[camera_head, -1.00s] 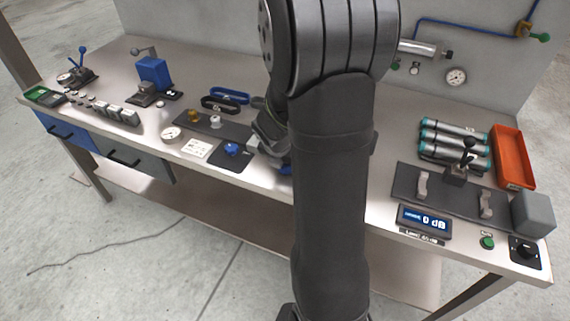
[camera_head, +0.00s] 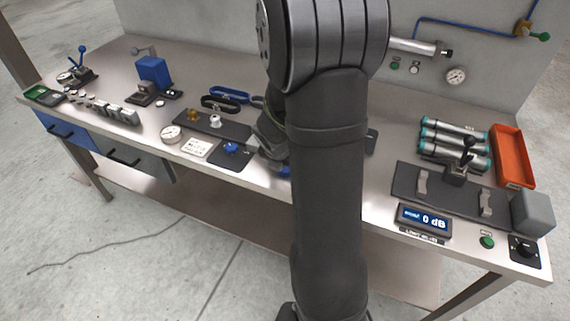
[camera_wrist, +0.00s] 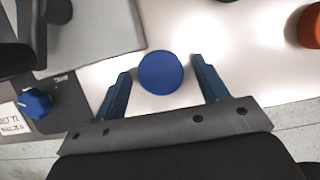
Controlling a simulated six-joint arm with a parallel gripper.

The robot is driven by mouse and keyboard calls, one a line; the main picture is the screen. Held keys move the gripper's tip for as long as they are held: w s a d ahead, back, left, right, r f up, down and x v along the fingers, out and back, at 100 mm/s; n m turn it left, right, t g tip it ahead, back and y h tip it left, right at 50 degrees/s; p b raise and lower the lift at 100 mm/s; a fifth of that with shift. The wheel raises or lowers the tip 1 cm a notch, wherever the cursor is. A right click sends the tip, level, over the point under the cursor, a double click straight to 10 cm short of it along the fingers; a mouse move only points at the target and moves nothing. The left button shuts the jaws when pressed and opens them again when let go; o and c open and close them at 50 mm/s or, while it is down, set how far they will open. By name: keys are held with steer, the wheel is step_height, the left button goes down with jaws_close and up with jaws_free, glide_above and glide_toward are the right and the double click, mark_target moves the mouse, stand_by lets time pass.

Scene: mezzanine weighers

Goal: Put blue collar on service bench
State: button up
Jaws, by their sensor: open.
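A round blue piece (camera_wrist: 160,73), which looks like the blue collar, shows in the wrist view over the pale bench top. My gripper (camera_wrist: 160,66) is open, with one dark blue finger on each side of it. Gaps show between the piece and both fingers; I cannot tell its height relative to the fingertips. In the head view, my arm hides most of this spot, with only a bit of blue beside it. The service bench (camera_head: 108,62) is a long pale table with fixtures along it.
A blue knob (camera_head: 231,148) on a dark plate stands left of my arm, near the front edge. Blue and black oval bands lie behind it. Right of my arm are several grey cylinders, an orange tray (camera_head: 513,157) and a display (camera_head: 424,219).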

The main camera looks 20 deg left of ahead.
steer(key=v, duration=1.2)
steer(key=x, duration=1.2)
steer(key=shift+f, duration=0.1)
steer(key=shift+r, duration=0.2)
